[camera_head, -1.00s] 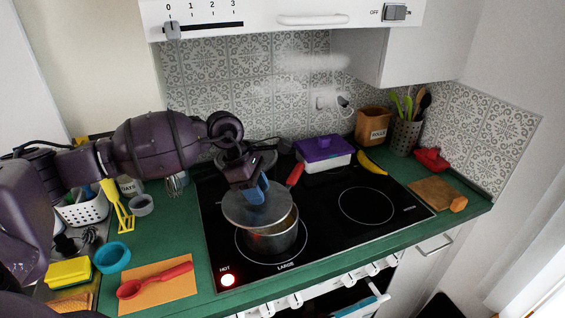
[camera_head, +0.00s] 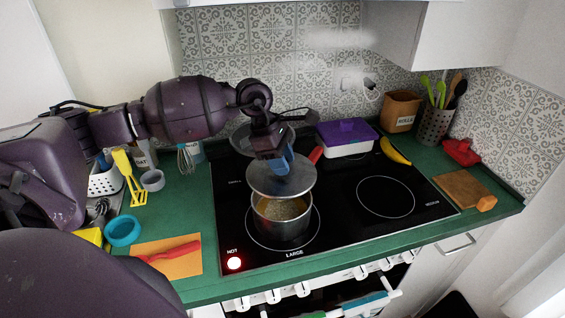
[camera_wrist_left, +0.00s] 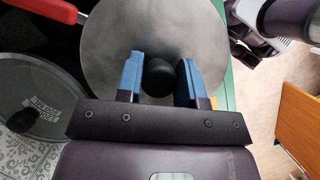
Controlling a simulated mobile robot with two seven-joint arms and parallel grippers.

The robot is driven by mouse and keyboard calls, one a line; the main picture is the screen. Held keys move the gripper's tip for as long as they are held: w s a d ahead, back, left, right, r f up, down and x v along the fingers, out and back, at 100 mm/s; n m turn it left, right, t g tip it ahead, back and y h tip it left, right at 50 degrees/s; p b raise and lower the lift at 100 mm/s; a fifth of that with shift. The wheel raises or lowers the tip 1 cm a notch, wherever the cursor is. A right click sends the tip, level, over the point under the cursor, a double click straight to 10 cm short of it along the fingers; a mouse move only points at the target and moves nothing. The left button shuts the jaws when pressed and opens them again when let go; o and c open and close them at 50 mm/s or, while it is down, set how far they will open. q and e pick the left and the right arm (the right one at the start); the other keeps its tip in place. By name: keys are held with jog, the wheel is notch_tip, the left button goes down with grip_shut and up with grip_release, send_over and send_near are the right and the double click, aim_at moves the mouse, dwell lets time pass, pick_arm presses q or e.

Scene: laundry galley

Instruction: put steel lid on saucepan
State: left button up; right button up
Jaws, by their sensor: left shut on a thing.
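My left gripper (camera_head: 279,163) is shut on the black knob of the steel lid (camera_head: 265,184). In the left wrist view the knob (camera_wrist_left: 159,77) sits between the blue fingers, with the grey lid disc (camera_wrist_left: 200,30) around it. The saucepan (camera_head: 281,224) stands on the front left ring of the hob. The lid is held above the saucepan, apart from it, and covers its back part in the head view. The front of the pan's opening shows yellowish contents.
The black hob (camera_head: 350,225) has a lit red HOT light (camera_head: 234,263). A red handle (camera_head: 316,155) points up behind the lid. Another round lid with a dark knob (camera_wrist_left: 40,115) lies behind my gripper. A purple-lidded box (camera_head: 346,134) and banana (camera_head: 394,151) are at the back.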

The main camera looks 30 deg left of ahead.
aim_at(283, 179)
pick_arm(q)
jog(key=shift+f+b, duration=1.8)
jog(key=shift+f, duration=0.65)
jog(key=shift+f+b, duration=0.35)
jog(key=shift+f, duration=0.1)
pick_arm(e)
notch_tip(283, 179, down, 4)
jog(key=shift+w+f, duration=0.1)
pick_arm(q)
jog(key=shift+f+b, duration=0.3)
jog(key=shift+b, duration=0.05)
pick_arm(e)
jog(key=shift+w+f, duration=0.15)
pick_arm(q)
jog(key=shift+f, duration=0.1)
pick_arm(e)
jog(key=shift+w, duration=0.1)
jog(key=shift+w+a, duration=0.1)
jog(key=shift+w, duration=0.2)
